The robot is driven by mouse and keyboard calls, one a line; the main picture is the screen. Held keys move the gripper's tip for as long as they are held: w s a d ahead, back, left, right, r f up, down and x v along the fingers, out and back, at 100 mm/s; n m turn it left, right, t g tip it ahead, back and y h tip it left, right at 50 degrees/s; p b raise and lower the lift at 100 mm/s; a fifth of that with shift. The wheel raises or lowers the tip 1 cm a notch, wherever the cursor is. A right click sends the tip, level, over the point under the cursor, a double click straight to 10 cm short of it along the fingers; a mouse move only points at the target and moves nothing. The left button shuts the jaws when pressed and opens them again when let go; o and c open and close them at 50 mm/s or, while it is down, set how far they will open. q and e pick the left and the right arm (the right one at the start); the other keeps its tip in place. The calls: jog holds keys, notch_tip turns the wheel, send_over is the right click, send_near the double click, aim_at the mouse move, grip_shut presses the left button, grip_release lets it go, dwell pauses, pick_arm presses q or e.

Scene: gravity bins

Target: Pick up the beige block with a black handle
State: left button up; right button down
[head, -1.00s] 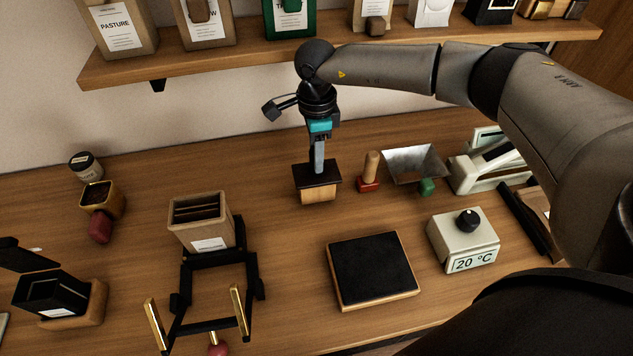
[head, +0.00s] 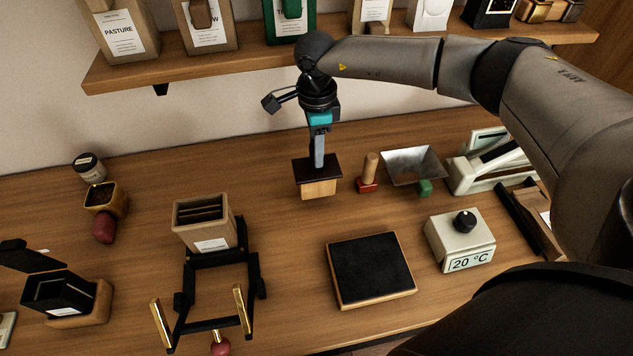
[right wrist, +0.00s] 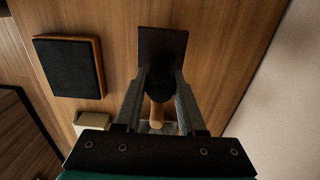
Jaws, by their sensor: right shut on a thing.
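The beige block (head: 318,189) has a wide dark plate on top and stands out over the middle of the table in the head view. My right gripper (head: 319,156) comes down on it from above and is shut on its black handle. In the right wrist view the black handle (right wrist: 157,84) sits between the two fingers, with the dark plate (right wrist: 162,46) beyond them. The plate hides the beige part there. I cannot tell whether the block's underside is clear of the table. My left gripper is not in view.
A red-based stamp (head: 368,186) and a metal scoop (head: 412,163) lie close right of the block. A black-topped pad (head: 370,268), a temperature box (head: 461,240) and a bin on a black stand (head: 203,223) are nearer. A loaded shelf (head: 240,66) runs behind.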

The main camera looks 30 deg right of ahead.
jog(key=shift+r+p, duration=1.5)
jog(key=shift+r, duration=0.85)
